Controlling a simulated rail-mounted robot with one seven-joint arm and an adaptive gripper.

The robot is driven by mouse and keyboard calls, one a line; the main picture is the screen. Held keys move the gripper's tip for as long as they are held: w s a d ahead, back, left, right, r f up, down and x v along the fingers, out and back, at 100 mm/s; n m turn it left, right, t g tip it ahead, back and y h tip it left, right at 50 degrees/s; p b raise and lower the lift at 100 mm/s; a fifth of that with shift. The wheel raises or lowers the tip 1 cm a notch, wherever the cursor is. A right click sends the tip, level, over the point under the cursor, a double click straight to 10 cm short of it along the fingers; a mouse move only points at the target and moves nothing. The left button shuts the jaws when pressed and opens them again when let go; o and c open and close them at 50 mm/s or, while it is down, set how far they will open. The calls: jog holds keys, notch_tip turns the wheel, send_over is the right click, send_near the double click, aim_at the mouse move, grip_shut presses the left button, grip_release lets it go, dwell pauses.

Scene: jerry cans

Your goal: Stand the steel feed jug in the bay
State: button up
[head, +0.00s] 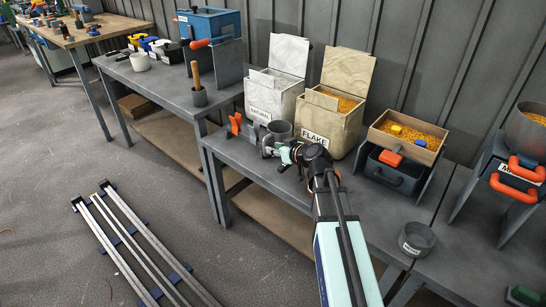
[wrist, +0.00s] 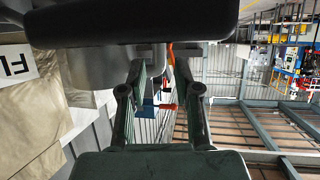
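The steel feed jug (head: 281,129) is a grey open-topped vessel standing upright on the grey bench, in front of the white bin. In the wrist view its grey body (wrist: 92,78) fills the upper left, partly behind a finger. My gripper (head: 284,153) is at the jug's near side, low over the bench. In the wrist view my gripper (wrist: 160,75) has its two fingers apart, with a gap between them. I cannot tell whether the jug's handle lies in that gap. No bay is clearly marked; orange and grey upright pieces (head: 235,123) stand left of the jug.
The flake bin (head: 328,118) stands right behind my arm, beside a white bin (head: 273,90). A wooden tray of yellow grain (head: 408,134) sits farther right. A small grey bowl (head: 416,239) is at the bench's front right. A cup with a wooden handle (head: 198,92) stands left.

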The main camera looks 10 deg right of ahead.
aim_at(276, 141)
jog(key=shift+w+a+f, duration=0.15)
jog(key=shift+w+f, duration=0.05)
jog(key=shift+w, duration=0.25)
jog(key=shift+x, duration=2.1)
grip_shut()
